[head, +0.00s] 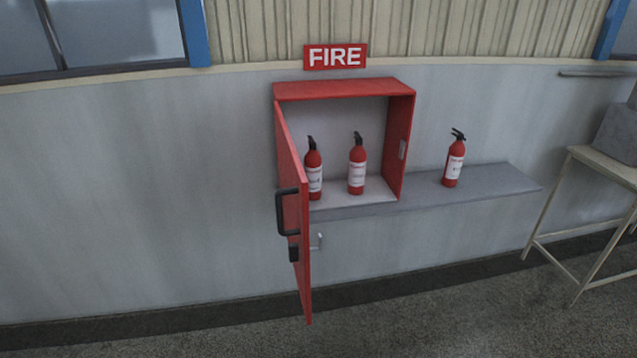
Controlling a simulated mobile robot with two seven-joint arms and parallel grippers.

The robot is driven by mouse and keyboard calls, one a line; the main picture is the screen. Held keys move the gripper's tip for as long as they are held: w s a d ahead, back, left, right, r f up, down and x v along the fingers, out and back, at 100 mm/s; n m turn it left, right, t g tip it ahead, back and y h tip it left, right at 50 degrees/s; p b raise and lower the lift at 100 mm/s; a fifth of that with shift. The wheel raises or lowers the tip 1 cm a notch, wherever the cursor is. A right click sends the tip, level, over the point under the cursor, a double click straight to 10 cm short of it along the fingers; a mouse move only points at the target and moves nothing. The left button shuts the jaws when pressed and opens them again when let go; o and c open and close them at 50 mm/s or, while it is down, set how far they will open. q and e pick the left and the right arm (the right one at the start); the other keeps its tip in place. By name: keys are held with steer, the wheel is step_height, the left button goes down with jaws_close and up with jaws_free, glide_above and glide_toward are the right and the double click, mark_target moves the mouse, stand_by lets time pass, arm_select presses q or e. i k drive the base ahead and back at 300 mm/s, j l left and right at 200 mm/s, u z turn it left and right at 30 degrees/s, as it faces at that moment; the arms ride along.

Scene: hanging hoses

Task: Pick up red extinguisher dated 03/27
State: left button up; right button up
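Three red fire extinguishers with black tops and white labels stand upright in the head view. The left extinguisher (314,172) and the middle extinguisher (357,166) are inside the open red cabinet (345,91). The left one is partly hidden by the cabinet door (293,205). The right extinguisher (453,164) stands outside the cabinet on a grey ledge (490,181). The label print is too small to read, so I cannot tell which is dated 03/27. Neither of my grippers shows.
The door stands swung open toward me, with a black handle (284,212) on its outer face. A red FIRE sign (335,56) hangs above the cabinet. A pale metal-legged table (604,166) stands at the right. The floor (430,320) in front is clear.

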mark_target(357, 155)
steer(key=i+l+u, duration=0.1)
steer(key=u, duration=0.3)
steer(key=l+u, duration=0.1)
steer(key=u, duration=0.3)
steer(key=i+l+u, duration=0.1)
steer(key=u, duration=0.3)
steer(key=i+l+u, duration=0.1)
steer(key=l+u, duration=0.2)
steer(key=l, duration=0.2)
steer(key=l+u, duration=0.3)
steer(key=l, duration=0.25)
steer(key=l+u, duration=0.3)
steer(key=l, duration=1.85)
